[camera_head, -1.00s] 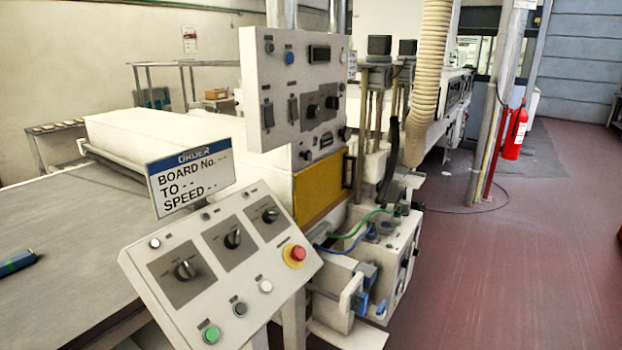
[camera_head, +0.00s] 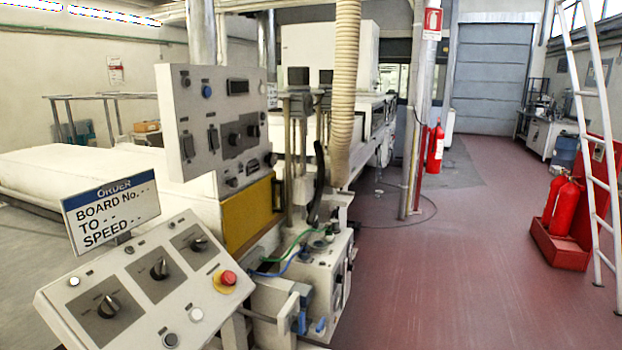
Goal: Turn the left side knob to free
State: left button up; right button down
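A sloped white control console (camera_head: 60,318) stands at the lower left in the head view. It carries three dark rotary knobs on grey plates: a left knob (camera_head: 108,306), a middle knob (camera_head: 159,268) and a right knob (camera_head: 198,243). An upright control panel (camera_head: 190,92) behind it has more small knobs (camera_head: 235,138) and switches. Labels around the knobs are too small to read, so I cannot tell which one is called the left side knob or how it is set. Neither of my grippers is in view.
A red stop button (camera_head: 228,278) sits on the console's right side. An order sign (camera_head: 112,208) stands behind the console. A ribbed hose (camera_head: 345,90) hangs near the machine. The red floor (camera_head: 450,270) is open to the right, up to extinguishers (camera_head: 562,205) and a ladder (camera_head: 592,130).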

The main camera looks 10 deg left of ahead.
aim_at(233, 183)
jog(key=z, duration=0.55)
jog(key=i, duration=0.65)
jog(key=z, duration=0.25)
